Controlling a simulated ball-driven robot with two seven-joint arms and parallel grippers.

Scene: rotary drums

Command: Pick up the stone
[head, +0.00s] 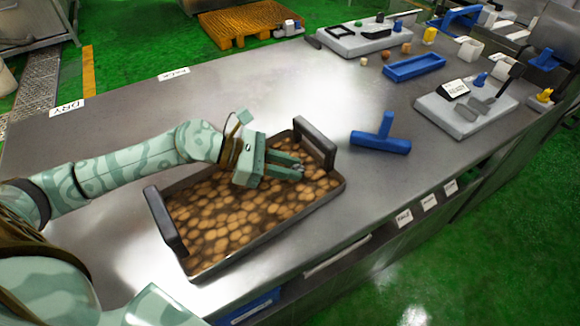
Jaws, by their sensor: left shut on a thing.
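A dark tray (167,222) with two raised end handles stands on the metal table. It is filled with many brown, rounded lumps (226,222). My left gripper (299,169) reaches in from the left, over the tray's far right part near the right handle. Its fingers are closed on a small greyish thing at their tips, which looks like the stone. The fingers mostly hide it, and I cannot tell whether it is clear of the lumps below. My right gripper is not in view.
A blue T-shaped tool (381,136) lies right of the tray. A "DRY" label (67,107) lies at left. The table behind the arm is clear.

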